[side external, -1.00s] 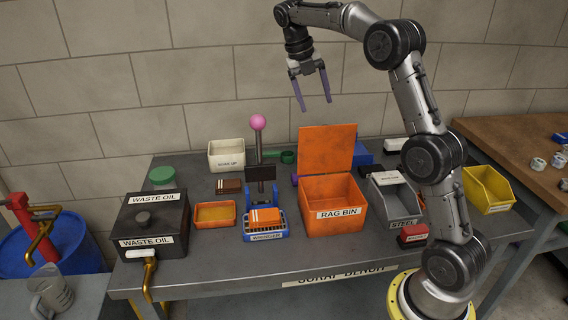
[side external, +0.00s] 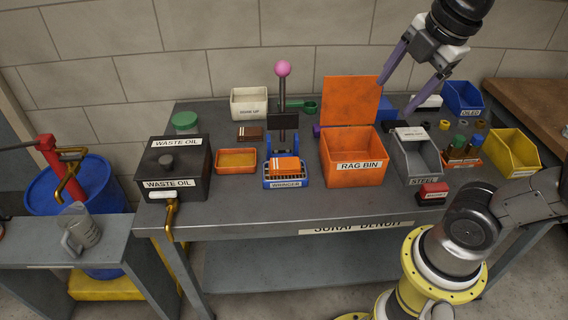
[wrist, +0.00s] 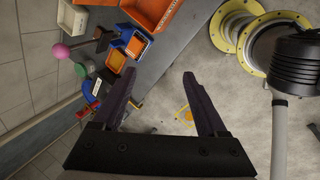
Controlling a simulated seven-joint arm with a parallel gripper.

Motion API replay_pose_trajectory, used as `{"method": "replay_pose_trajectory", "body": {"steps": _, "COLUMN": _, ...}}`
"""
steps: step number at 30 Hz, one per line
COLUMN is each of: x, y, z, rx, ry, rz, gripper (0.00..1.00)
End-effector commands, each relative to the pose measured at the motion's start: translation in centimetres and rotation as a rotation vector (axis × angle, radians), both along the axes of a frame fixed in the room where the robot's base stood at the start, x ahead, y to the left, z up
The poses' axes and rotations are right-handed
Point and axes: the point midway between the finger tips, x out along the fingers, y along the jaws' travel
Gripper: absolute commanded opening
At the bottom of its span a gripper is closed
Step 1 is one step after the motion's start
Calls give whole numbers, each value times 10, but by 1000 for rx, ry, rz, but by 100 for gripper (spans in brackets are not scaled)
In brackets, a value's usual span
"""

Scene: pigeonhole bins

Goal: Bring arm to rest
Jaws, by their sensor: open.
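My gripper (side external: 410,83) is open and empty, its two purple fingers spread. In the side external view it hangs in the air at the upper right, in front of the wall and above the bins in the picture. My arm's base is at the lower right of the side external view, and the middle links run out of the picture on the right.
The bench (side external: 260,215) holds an orange rag bin (side external: 352,170) with its lid up, a blue wringer (side external: 285,183) with a pink-knobbed lever, a black waste oil box (side external: 170,168), a grey steel bin (side external: 418,165) and a yellow bin (side external: 513,160). A blue drum (side external: 65,205) stands left.

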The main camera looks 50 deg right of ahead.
Motion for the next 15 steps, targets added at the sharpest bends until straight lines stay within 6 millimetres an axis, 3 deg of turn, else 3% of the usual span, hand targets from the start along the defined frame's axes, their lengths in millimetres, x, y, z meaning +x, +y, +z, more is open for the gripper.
{"method": "replay_pose_trajectory", "body": {"steps": 6, "x": -32, "y": 17, "z": -48, "rx": 254, "ry": -95, "rz": -432, "gripper": 75}}
{"method": "replay_pose_trajectory", "body": {"steps": 12, "x": -41, "y": 25, "z": -84, "rx": 469, "ry": -119, "rz": -844, "gripper": 75}}
{"method": "replay_pose_trajectory", "body": {"steps": 15, "x": -38, "y": 26, "z": -88, "rx": 550, "ry": -135, "rz": -999, "gripper": 75}}
